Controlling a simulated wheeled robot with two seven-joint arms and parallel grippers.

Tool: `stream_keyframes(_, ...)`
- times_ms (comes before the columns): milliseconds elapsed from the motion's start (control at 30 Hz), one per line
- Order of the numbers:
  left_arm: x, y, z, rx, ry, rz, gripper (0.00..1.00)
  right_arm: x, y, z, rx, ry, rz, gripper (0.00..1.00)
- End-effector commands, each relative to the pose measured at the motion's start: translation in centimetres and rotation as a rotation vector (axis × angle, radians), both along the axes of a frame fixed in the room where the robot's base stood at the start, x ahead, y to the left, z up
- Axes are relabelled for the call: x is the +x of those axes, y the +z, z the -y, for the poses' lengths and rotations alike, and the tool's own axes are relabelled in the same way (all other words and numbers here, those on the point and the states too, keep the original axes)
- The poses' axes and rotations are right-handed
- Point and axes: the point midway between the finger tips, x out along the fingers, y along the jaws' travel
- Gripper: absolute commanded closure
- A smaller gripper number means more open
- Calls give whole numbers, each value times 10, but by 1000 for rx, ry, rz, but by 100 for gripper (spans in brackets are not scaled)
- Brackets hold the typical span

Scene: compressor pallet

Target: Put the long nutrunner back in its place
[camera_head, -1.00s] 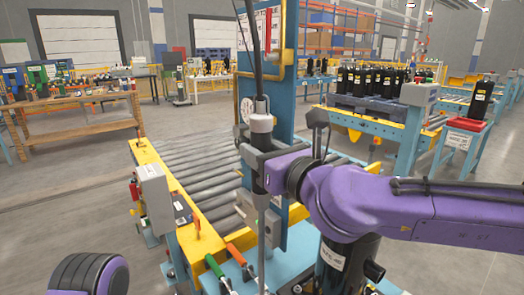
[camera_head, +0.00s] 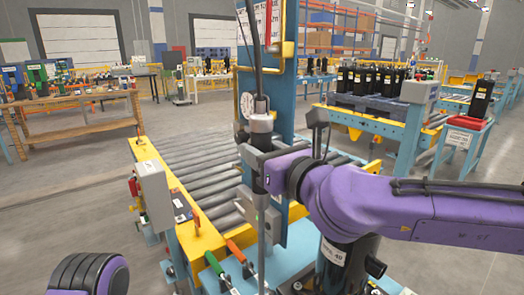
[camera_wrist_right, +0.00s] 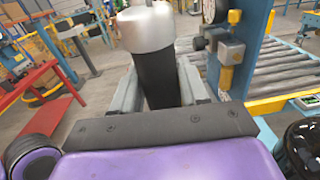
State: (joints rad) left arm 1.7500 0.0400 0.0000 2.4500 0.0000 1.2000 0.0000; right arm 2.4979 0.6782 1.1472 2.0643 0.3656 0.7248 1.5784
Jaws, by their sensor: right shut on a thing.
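The long nutrunner (camera_head: 262,124) hangs upright in the head view, with a grey top, a dark body and a long thin shaft running down. A dark cable runs up from its top. My right gripper (camera_head: 258,168) is shut around its dark body, in front of the blue post (camera_head: 281,90). In the right wrist view the nutrunner's dark body (camera_wrist_right: 160,75) and silver top stand between my gripper's fingers (camera_wrist_right: 160,88). Of my left arm only a purple and black part shows at the bottom left of the head view; its gripper is out of view.
The roller conveyor (camera_head: 205,168) with a yellow frame lies behind and left of the nutrunner. A grey control box (camera_head: 154,187) stands at its near side. Green- and orange-handled tools (camera_head: 234,250) are below, near the shaft. A black compressor (camera_head: 340,260) is under my right arm.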

Motion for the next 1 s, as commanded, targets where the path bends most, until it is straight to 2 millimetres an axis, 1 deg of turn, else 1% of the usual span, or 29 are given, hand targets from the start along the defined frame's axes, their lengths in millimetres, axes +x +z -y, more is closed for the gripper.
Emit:
stream_keyframes(33, 0, -1, 0, 0, 0, 0, 100, 0, 2, 0, 3, 0, 6, 100)
stream_keyframes(200, 0, -4, 0, 0, 0, 0, 100, 0, -1, 0, 3, 0, 6, 100)
stream_keyframes(233, 0, -3, 0, 0, 0, 0, 100, 0, 0, 0, 3, 0, 6, 50)
stream_keyframes(267, 0, -3, 0, 0, 0, 0, 100, 0, 0, 0, 3, 0, 6, 40)
stream_keyframes(300, 0, -3, 0, 0, 0, 0, 100, 0, 0, 0, 2, 0, 6, 27)
stream_keyframes(500, 0, -3, 0, 0, 0, 0, 100, 0, -2, 0, 1, 0, 3, 26)
stream_keyframes(567, 0, -4, 0, 0, 0, 0, 100, 0, -6, 0, -2, 0, -3, 26)
stream_keyframes(667, 0, -5, 0, 0, 0, 0, 100, -5, -5, 4, 0, -1, -1, 26)
stream_keyframes(767, 0, -8, 0, 0, 0, 0, 100, -21, -5, 14, 1, 0, 0, 26)
stream_keyframes(900, 0, -11, 0, 0, 0, 0, 100, -50, -3, 33, 4, -1, 3, 26)
stream_keyframes(1000, 0, -12, 0, 0, 0, 0, 100, -69, -2, 45, 4, 0, 6, 26)
